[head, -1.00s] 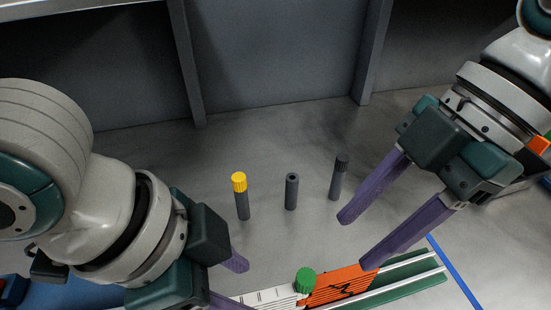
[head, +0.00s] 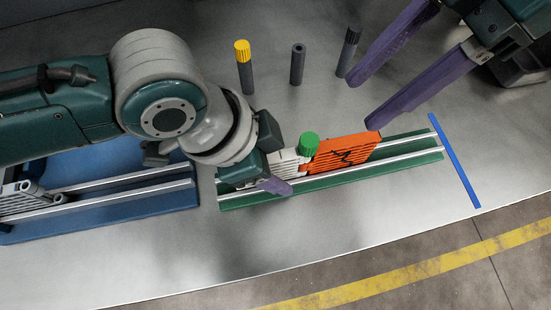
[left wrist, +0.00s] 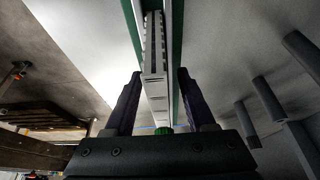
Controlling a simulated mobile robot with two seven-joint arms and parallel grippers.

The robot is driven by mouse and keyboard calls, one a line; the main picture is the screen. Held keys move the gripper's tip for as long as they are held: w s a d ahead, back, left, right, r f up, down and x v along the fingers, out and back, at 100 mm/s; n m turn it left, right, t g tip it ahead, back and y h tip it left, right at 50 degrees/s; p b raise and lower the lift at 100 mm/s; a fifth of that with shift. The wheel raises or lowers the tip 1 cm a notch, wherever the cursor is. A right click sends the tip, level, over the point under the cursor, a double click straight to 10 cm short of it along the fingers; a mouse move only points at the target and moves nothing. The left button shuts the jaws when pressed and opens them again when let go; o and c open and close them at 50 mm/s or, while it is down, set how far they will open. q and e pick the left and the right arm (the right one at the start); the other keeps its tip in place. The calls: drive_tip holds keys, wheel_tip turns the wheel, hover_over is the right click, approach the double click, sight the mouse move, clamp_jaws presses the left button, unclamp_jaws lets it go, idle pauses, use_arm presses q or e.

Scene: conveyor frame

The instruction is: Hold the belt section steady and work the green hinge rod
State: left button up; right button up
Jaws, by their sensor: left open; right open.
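In the head view the green-capped hinge rod (head: 308,143) stands upright where the white belt section (head: 288,160) meets the orange belt section (head: 345,152). Both sections lie along the green rail base (head: 405,158). My left gripper (head: 272,172) is open at the white section, one purple finger along its near side; the other finger is hidden. In the left wrist view the white section (left wrist: 154,60) runs between the open fingers (left wrist: 159,78), with gaps visible on both sides, and the green cap (left wrist: 164,130) shows low. My right gripper (head: 362,102) is open and empty, above and beyond the orange section.
Behind the rail stand a yellow-capped peg (head: 244,68), a plain grey peg (head: 297,65) and a dark-capped peg (head: 347,54). A blue base (head: 130,185) with rails and a grey belt piece (head: 30,197) lies left. A blue line (head: 454,160) marks the right; the front table (head: 200,250) is clear.

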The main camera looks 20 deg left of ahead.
use_arm(q)
clamp_jaws()
idle(0.3)
idle(0.6)
idle(1.8)
